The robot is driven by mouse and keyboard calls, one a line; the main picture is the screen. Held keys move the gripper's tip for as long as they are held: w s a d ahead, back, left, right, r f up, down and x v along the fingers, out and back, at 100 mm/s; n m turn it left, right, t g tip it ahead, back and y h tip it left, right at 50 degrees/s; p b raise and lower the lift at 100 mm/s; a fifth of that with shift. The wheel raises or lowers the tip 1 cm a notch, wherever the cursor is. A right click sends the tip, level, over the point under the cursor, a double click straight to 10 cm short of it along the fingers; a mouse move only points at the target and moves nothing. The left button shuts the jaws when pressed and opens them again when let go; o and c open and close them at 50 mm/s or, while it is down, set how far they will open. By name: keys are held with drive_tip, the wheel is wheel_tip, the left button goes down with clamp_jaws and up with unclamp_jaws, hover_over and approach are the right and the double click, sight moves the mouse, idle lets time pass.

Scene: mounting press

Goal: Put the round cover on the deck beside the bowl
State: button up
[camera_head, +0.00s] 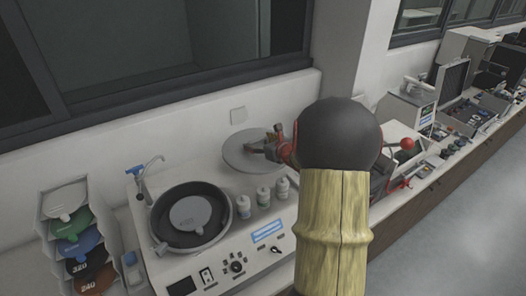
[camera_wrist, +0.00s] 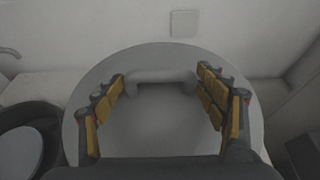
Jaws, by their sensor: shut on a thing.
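The round cover (camera_head: 240,152) is a flat grey disc, lying near level at the back right of the polisher deck. It also shows in the wrist view (camera_wrist: 150,135), with a raised bar handle across its far part. My gripper (camera_head: 270,147) is shut on this handle, with one finger at each end of it; the fingers also show in the wrist view (camera_wrist: 163,92). The bowl (camera_head: 190,215) is black-rimmed with a grey plate inside, left of the cover. The deck (camera_head: 225,250) is pale. I cannot tell whether the cover touches it.
Several small bottles (camera_head: 264,195) stand between the bowl and my arm, in front of the cover. A blue-topped tap (camera_head: 147,170) stands at the bowl's back left. A rack of coloured discs (camera_head: 75,235) is at far left. The wall is close behind the cover.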

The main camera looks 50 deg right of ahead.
sight(263, 143)
drive_tip(key=w+d+f, duration=0.1)
drive_tip(key=d+f, duration=0.1)
drive_tip(key=w+d+f, duration=0.2)
drive_tip(key=d, duration=0.1)
drive_tip(key=w+d+f, duration=0.1)
drive_tip(key=d+f, duration=0.1)
drive_tip(key=f, duration=0.1)
drive_tip(key=shift+w+d+f, duration=0.1)
drive_tip(key=shift+w+d, duration=0.1)
drive_tip(key=shift+w, duration=0.1)
drive_tip(key=shift+w+d+f, duration=0.1)
drive_tip(key=shift+f, duration=1.55)
drive_tip(key=shift+f, duration=0.1)
drive_tip(key=shift+f, duration=0.15)
drive_tip(key=o, duration=1.3)
drive_tip(key=shift+o, duration=0.5)
